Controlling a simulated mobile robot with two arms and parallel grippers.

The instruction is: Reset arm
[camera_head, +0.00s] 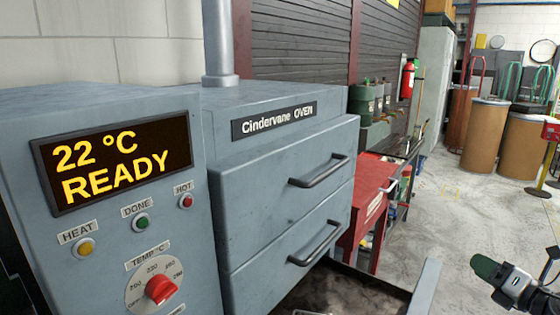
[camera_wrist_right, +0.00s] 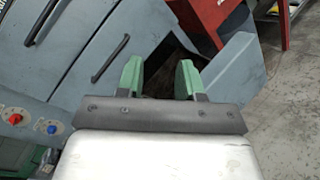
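My right gripper (camera_head: 485,267) is at the lower right of the head view, to the right of the oven and apart from it. In the right wrist view its two green fingers (camera_wrist_right: 160,78) stand apart with nothing between them. My left gripper is in neither view. The grey-blue Cindervane oven (camera_head: 280,185) fills the left and middle of the head view. Its display (camera_head: 110,160) reads 22 °C READY. A red temperature knob (camera_head: 160,289) sits below the display.
Two oven fronts with dark handles (camera_head: 320,170) look shut. Below them is an open, dark-bottomed compartment (camera_head: 345,287) with a raised grey side wall (camera_head: 425,287). A red cabinet (camera_head: 370,190) stands behind the oven. Brown drums (camera_head: 484,135) stand far right. The floor (camera_head: 440,215) between is clear.

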